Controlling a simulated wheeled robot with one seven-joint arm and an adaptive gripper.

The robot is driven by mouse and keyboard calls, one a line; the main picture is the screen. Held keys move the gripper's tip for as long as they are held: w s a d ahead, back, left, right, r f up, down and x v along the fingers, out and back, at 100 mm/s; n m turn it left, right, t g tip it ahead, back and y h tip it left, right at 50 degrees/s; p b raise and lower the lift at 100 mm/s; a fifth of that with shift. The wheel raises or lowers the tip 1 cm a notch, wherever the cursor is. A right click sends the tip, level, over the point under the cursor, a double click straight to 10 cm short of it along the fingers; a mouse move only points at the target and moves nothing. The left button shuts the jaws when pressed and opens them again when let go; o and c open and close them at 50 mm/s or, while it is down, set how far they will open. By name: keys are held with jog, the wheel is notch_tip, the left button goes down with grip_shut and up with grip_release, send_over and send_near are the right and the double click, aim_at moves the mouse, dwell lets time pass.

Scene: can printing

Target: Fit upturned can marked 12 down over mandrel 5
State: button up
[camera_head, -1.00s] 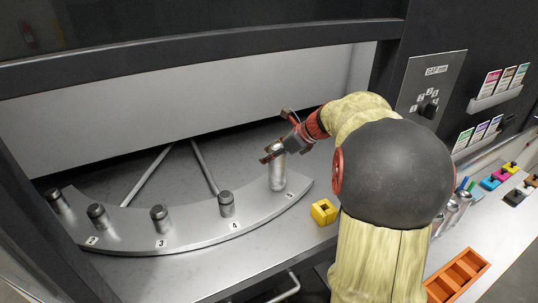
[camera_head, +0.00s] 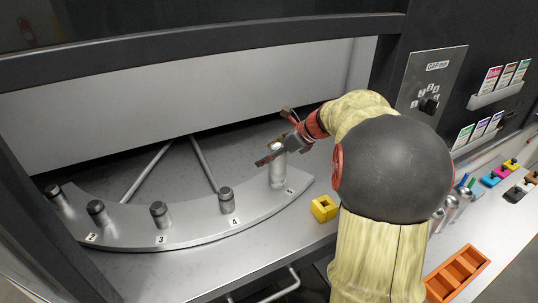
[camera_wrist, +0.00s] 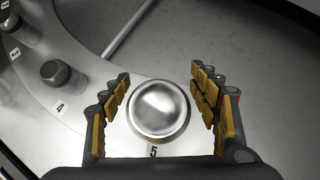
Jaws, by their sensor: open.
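A plain silver can (camera_head: 277,171) stands upright, bottom up, at the mandrel 5 position of the curved plate (camera_head: 190,232). The mandrel itself is hidden, so the can appears to be over it. In the wrist view the can's round domed base (camera_wrist: 159,109) lies between the fingers, beside the label 5. No mark 12 shows on it. My gripper (camera_wrist: 160,105) is open around the can, with a gap visible on both sides. In the head view my gripper (camera_head: 272,152) is at the can's top.
Bare dark-topped mandrels (camera_head: 226,200) stand along the plate at the other numbers. A yellow block (camera_head: 323,208) sits right of the plate. More cans (camera_head: 451,202) and an orange tray (camera_head: 458,274) are on the right counter. The cabinet's overhead edge (camera_head: 200,53) runs above the plate.

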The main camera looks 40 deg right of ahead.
notch_tip(320, 180, up, 10)
dwell(0.7)
jog(key=shift+a, duration=0.1)
dwell(0.3)
